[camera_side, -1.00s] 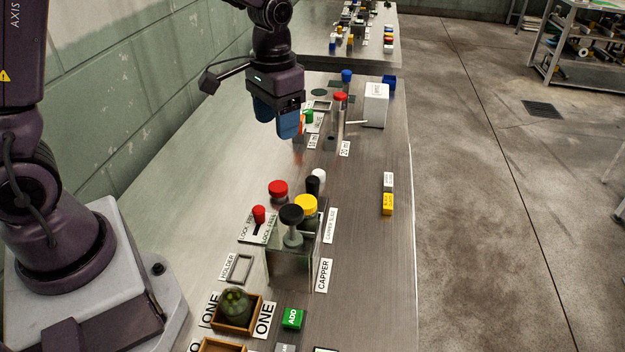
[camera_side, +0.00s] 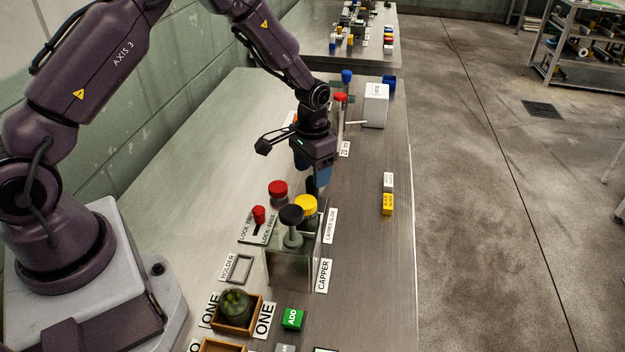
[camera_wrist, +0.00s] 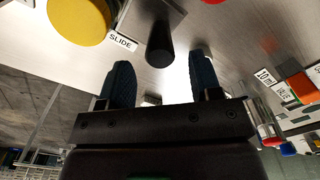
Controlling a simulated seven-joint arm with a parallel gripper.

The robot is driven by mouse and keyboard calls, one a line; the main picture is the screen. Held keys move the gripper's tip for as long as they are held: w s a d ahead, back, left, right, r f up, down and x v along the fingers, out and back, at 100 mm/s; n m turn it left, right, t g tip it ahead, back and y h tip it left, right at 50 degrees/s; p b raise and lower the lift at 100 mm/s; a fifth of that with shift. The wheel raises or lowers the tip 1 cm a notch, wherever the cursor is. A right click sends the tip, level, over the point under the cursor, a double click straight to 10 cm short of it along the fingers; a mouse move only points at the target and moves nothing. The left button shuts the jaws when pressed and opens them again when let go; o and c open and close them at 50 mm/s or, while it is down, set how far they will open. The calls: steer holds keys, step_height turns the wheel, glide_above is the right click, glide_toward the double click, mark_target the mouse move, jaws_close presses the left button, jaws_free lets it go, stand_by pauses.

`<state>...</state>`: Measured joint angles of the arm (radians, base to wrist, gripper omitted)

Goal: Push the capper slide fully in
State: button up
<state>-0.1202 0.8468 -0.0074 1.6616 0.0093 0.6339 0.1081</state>
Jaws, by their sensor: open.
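The capper (camera_side: 290,268) stands on the bench with a black round knob (camera_side: 291,214), a yellow knob (camera_side: 306,206) and a red knob (camera_side: 278,188) on or near it. A label reading CAPPER SLIDE (camera_side: 330,226) lies along its right side. A black upright handle (camera_side: 312,190) stands behind the yellow knob; it also shows in the wrist view (camera_wrist: 160,45). My gripper (camera_side: 312,172) is open and empty, just behind and above this handle. In the wrist view my fingers (camera_wrist: 162,82) are apart, with the handle beyond their gap. How far in the slide sits is unclear.
A red lock lever (camera_side: 258,214) stands left of the capper. Farther back are a red-topped post (camera_side: 340,97) and a white box (camera_side: 376,106). White and yellow blocks (camera_side: 388,204) lie at the right edge.

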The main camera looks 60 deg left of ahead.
mark_target(306, 201)
steer(key=shift+f, duration=1.65)
jaws_close()
steer(key=s+d, duration=0.5)
steer(key=shift+s+d, duration=0.2)
steer(key=shift+d, duration=0.05)
jaws_free()
steer(key=shift+r, duration=0.1)
step_height(306, 201, up, 13)
